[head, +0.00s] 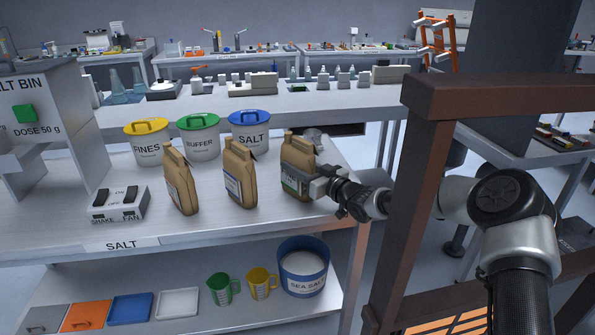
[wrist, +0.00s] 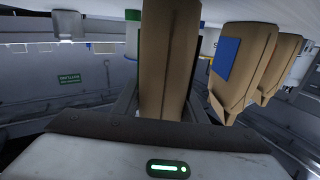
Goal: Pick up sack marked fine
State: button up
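Three brown paper sacks stand upright in a row on the white bench: a left sack (head: 180,180), a middle sack (head: 240,174) with a blue-edged label, and a right sack (head: 294,162) with a dark green label. Their label words are too small to read, so I cannot tell which is marked fine. My gripper (head: 322,183) is at the right sack. In the wrist view its fingers (wrist: 163,100) lie on both sides of that sack (wrist: 168,50); I cannot tell whether they press on it. The middle sack also shows there, with a blue patch (wrist: 241,75).
Lidded tubs marked FINES (head: 148,148), BUFFER (head: 199,143) and SALT (head: 249,137) stand behind the sacks. A switch box (head: 118,205) is at left. A brown frame post (head: 412,210) rises close to my arm. Jugs and a SEA SALT bucket (head: 303,272) stand on the lower shelf.

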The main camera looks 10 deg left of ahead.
grip_shut()
jog(key=shift+r, duration=0.2)
